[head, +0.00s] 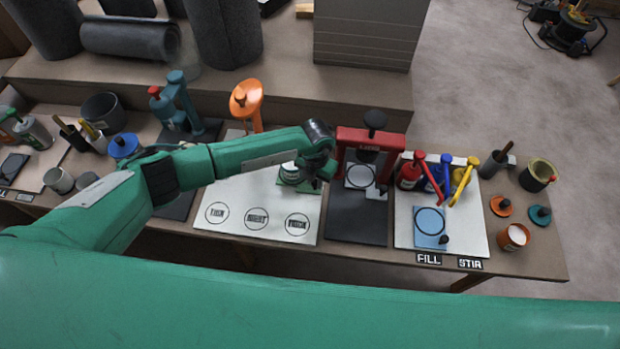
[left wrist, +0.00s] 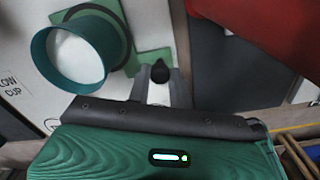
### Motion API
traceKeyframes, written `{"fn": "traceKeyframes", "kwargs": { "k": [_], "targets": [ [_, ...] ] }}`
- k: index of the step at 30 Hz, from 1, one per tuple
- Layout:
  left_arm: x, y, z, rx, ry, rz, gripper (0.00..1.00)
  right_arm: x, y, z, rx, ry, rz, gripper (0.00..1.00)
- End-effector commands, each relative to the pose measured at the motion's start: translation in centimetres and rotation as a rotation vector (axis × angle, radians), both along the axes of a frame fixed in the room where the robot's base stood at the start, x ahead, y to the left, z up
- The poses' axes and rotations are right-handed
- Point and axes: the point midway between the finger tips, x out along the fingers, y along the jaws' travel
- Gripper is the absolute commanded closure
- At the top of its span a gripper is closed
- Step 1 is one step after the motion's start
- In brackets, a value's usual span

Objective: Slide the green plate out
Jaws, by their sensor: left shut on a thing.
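The green plate (head: 285,183) lies by the right side of the white board, partly hidden by my left arm. My left gripper (head: 318,178) is at the plate's right side. In the left wrist view its fingertips (left wrist: 160,80) are shut on the black knob. A teal round cup (left wrist: 80,56), whitish inside, stands beside the knob and over part of the plate. My right gripper is not in view.
A red press-like stand (head: 370,140) is close to the right of my left gripper. An orange stand (head: 246,100) rises behind my left arm. The white board (head: 245,190) has three printed circles at its front, bare of objects. Red, blue and yellow dispensers stand further right.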

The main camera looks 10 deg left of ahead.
Motion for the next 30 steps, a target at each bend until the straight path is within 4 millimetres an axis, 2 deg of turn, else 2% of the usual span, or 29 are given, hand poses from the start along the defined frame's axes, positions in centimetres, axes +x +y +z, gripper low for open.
{"fn": "traceKeyframes", "kwargs": {
  "k": [2, 3, 6, 17, 23, 30],
  "targets": [
    [-0.1, -0.5, 0.1, -0.01, -0.002, -0.004, 1.0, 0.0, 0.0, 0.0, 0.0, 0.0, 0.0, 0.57],
    [-0.1, -0.5, 0.1, -0.011, -0.002, -0.005, 0.75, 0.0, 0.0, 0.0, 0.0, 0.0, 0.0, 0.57],
    [-0.1, -0.4, 0.1, -0.009, -0.001, -0.004, 0.57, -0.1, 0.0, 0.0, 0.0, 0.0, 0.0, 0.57],
    [0.0, -0.3, 0.5, -0.006, -0.002, -0.004, 0.57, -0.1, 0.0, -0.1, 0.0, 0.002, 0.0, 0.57],
    [0.1, -0.3, 3.7, -0.007, -0.004, -0.005, 0.57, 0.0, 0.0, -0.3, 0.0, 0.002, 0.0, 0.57],
    [0.1, -0.3, 9.3, -0.008, -0.005, -0.005, 0.57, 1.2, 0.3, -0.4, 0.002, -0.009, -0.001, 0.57]
  ]
}}
